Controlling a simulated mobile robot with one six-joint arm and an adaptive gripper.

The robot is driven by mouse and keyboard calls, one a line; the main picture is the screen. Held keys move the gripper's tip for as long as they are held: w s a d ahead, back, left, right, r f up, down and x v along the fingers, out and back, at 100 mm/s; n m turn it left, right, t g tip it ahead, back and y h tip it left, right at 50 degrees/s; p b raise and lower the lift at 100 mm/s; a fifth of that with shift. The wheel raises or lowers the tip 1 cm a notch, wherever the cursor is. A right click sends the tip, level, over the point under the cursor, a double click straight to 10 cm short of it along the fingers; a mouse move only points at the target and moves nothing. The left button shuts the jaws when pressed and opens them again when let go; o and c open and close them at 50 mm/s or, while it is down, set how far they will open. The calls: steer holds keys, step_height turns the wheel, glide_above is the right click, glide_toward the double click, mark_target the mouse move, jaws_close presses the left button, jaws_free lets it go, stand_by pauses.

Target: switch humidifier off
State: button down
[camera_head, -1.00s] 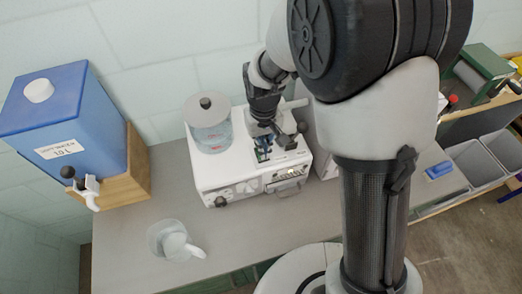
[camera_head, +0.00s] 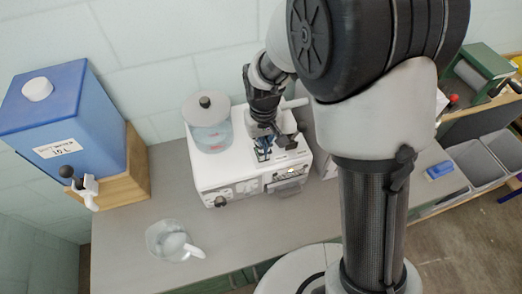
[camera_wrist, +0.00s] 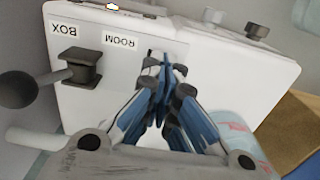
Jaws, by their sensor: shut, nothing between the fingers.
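The humidifier (camera_head: 228,178) is a white box on the grey bench, with a clear lidded water tank (camera_head: 209,134) on its back left. A dark knob (camera_head: 221,201) shows on its front. In the wrist view its white top (camera_wrist: 115,95) carries the upside-down labels BOX and ROOM and a black block-shaped part (camera_wrist: 80,68). My gripper (camera_head: 262,154) is over the top, pointing down. Its blue-padded fingertips (camera_wrist: 162,72) are together and empty, close to the ROOM label. I cannot tell whether they touch anything.
A blue water container (camera_head: 60,110) with a tap stands on a wooden stand at the left. A clear jug (camera_head: 168,240) sits at the bench front. A small blue object (camera_head: 439,170) and grey bins (camera_head: 480,165) are at the right. The bench between jug and humidifier is clear.

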steer(key=shift+f+b, duration=0.5)
steer(key=shift+f, duration=0.25)
steer(key=shift+r, duration=0.1)
step_height(320, 180, up, 7)
steer(key=p, duration=0.5)
stand_by(0.5)
stand_by(0.4)
